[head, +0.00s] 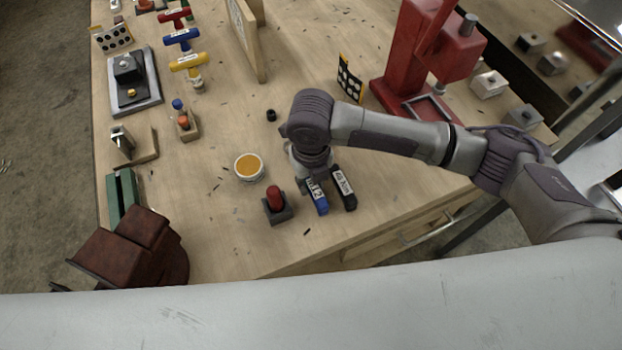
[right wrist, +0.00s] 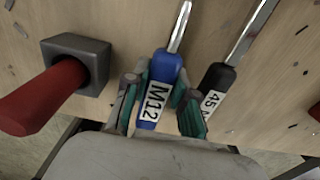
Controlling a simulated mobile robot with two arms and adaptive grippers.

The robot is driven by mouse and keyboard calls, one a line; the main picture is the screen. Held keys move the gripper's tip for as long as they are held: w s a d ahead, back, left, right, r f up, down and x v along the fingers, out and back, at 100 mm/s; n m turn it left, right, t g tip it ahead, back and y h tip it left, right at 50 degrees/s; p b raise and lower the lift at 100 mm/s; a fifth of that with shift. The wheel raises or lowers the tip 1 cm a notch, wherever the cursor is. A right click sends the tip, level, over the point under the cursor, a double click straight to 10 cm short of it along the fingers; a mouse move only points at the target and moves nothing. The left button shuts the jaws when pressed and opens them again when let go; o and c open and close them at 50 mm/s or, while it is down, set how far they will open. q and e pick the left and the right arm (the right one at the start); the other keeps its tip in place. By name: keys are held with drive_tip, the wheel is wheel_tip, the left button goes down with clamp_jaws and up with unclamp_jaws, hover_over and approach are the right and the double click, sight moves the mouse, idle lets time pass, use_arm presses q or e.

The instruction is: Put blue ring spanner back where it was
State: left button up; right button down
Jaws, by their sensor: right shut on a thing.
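The blue-handled tool (head: 319,200), which I take as the blue ring spanner, lies under my right gripper near the front of the bench. In the right wrist view its blue handle (right wrist: 165,72) carries a white M12 label, and a bright metal shaft runs out at the top. Its ring end is out of view. My right gripper (right wrist: 160,92) is shut on the handle, one finger on each side. I cannot tell whether the spanner is clear of the bench top. My left gripper is not in view.
A black-handled tool (head: 345,190) lies close beside the spanner on its right. A red grip in a dark block (head: 278,212) stands just left, with a tub of orange stuff (head: 249,167) behind it. A red press (head: 420,60) stands at the back right.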

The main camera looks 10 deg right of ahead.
drive_tip(key=shift+f, duration=0.45)
drive_tip(key=c, duration=0.9)
unclamp_jaws()
drive_tip(key=shift+o, duration=0.2)
wheel_tip(320, 180, up, 12)
